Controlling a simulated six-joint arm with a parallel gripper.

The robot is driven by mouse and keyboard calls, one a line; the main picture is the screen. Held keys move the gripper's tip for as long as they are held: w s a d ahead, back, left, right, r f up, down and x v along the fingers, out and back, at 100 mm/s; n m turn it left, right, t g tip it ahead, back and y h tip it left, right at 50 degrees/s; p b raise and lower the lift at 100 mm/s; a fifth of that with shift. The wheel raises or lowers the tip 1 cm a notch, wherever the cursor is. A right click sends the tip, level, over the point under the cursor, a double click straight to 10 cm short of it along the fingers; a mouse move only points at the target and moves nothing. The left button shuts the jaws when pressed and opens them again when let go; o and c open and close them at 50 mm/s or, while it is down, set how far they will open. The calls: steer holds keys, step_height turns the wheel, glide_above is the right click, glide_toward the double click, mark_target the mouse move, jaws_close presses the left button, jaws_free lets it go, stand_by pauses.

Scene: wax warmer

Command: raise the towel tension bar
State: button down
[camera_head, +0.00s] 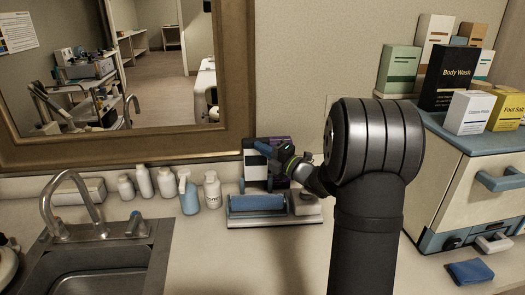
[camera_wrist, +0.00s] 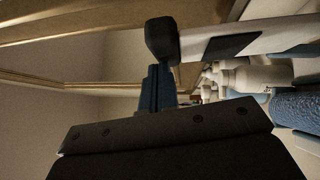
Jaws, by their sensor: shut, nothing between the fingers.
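The towel unit (camera_head: 290,221) stands on the counter, a light base with a blue towel roll (camera_head: 257,202) lying across it. The roll's textured blue side also shows at the right of the wrist view (camera_wrist: 299,116). A pale bar with a dark patch (camera_wrist: 270,38) and a black end (camera_wrist: 161,39) appears to be the tension bar. The wrist view looks turned sideways, and the bar seems to stand upright. My gripper (camera_head: 264,149) is shut and empty, above and behind the roll. Its blue fingers (camera_wrist: 160,88) lie right by the black end; I cannot tell whether they touch.
A sink with a faucet (camera_head: 66,207) is at the left. Several bottles, including a blue spray bottle (camera_head: 189,197), stand left of the unit. A cabinet (camera_head: 467,180) with boxes on top is at the right. A framed mirror (camera_head: 233,75) hangs behind.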

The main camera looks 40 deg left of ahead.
steer(key=d, duration=1)
steer(key=shift+s+f, duration=0.35)
steer(key=shift+s, duration=0.05)
steer(key=shift+a, duration=0.15)
steer(key=a, duration=0.9)
steer(key=shift+w+a+r, duration=0.35)
steer(key=shift+w+a, duration=0.05)
steer(key=shift+s+d+f, duration=0.15)
steer(key=shift+s+d, duration=0.15)
